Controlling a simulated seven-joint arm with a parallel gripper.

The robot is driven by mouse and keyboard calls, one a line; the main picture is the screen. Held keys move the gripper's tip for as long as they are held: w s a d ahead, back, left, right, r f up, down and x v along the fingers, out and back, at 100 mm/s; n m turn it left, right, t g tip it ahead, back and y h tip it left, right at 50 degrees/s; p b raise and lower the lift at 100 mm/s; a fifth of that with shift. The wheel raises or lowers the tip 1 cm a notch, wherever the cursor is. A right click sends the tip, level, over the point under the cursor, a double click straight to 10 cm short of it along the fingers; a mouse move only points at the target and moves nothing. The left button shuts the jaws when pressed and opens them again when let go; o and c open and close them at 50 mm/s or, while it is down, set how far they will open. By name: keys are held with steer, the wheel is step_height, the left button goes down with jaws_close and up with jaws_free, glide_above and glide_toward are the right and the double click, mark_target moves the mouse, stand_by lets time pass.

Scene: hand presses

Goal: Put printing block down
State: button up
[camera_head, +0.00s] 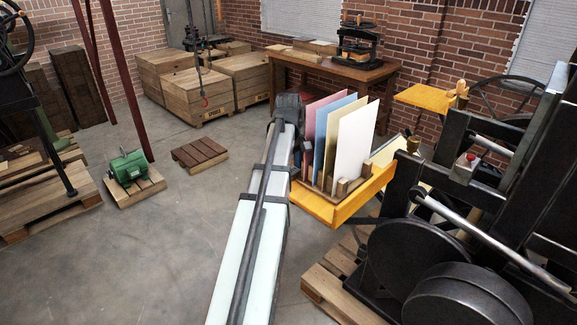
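My arm (249,238) reaches from the bottom edge up to a dark joint near the coloured boards. My gripper cannot be made out; it seems hidden behind my arm. A small dark part shows just right of the arm, beside the boards, but I cannot tell what it belongs to. I cannot pick out a printing block for certain, nor tell whether one is held. An orange tray (338,213) right of my arm carries a wooden rack with upright pink, blue, cream and white boards (355,140).
A black press (430,245) with large rollers fills the right side. A wooden table (330,66) with a small press (356,42) stands at the back, near wooden crates (203,90). A green motor (129,167) sits on a pallet at left.

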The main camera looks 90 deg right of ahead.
steer(key=shift+o, duration=0.3)
step_height(320, 180, up, 12)
steer(key=shift+r, duration=0.15)
stand_by(0.5)
